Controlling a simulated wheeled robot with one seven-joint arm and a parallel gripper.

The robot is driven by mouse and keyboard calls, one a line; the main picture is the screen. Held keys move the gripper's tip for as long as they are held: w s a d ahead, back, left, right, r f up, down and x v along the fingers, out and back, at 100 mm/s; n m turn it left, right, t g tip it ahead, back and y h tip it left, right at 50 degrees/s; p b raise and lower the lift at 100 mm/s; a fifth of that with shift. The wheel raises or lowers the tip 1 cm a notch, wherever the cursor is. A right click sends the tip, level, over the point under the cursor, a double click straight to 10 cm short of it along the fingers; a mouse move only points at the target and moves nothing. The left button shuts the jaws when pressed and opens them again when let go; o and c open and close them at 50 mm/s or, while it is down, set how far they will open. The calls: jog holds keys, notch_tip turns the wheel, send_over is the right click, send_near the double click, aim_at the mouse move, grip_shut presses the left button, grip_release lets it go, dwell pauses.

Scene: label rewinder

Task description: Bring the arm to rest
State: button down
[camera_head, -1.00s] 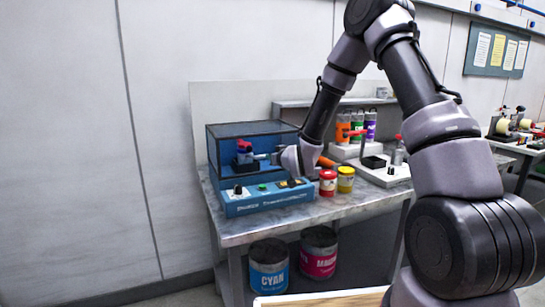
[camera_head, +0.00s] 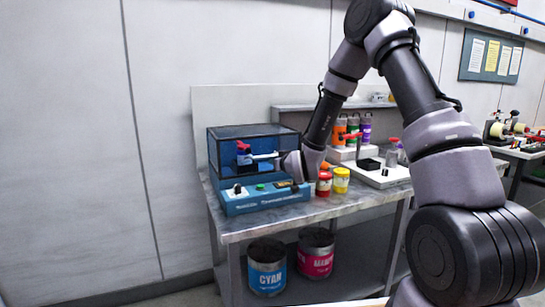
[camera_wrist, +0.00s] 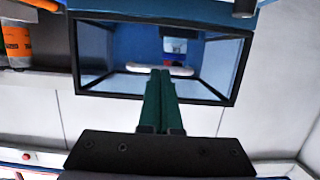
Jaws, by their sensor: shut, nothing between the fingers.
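My gripper (camera_wrist: 162,78) shows in the wrist view as two dark green fingers pressed together with nothing between them. The fingers point at the black-framed opening of the blue machine (camera_wrist: 240,62). A blue part and a pale horizontal bar (camera_wrist: 187,71) show inside it, close to the fingertips in the picture; I cannot tell whether they touch. In the head view my arm reaches across the bench, its wrist at the right side of the blue machine (camera_head: 262,200). My fingers are not clear in that view.
The bench (camera_head: 290,217) holds a red jar (camera_head: 323,185), a yellow jar (camera_head: 341,181) and a white stand (camera_head: 392,177) close to my wrist. Several coloured bottles (camera_head: 352,130) stand behind. Cyan (camera_head: 267,268) and magenta (camera_head: 316,254) cans sit below. The wall on the left is bare.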

jog(key=s+d+f, duration=0.1)
jog(key=s+f, duration=0.2)
jog(key=f, duration=0.1)
jog(key=s+d+r+m+g+h, duration=0.2)
jog(key=s+d+r, duration=0.35)
jog(key=r, duration=0.35)
jog(key=s+d+r+m+g+h, duration=0.15)
jog(key=s+d+r, duration=0.35)
jog(key=r, duration=0.5)
jog(key=s+d+r+m+g, duration=0.1)
jog(key=s+d+r+m, duration=0.1)
jog(key=s, duration=1)
jog(key=s+d+r+m+g, duration=0.2)
jog(key=s+r, duration=0.3)
jog(key=s, duration=0.7)
jog(key=shift+s+d+y, duration=0.2)
jog(key=shift+d+y, duration=0.25)
jog(key=shift+d, duration=0.2)
jog(key=shift+r+g, duration=0.1)
jog(key=shift+g, duration=0.15)
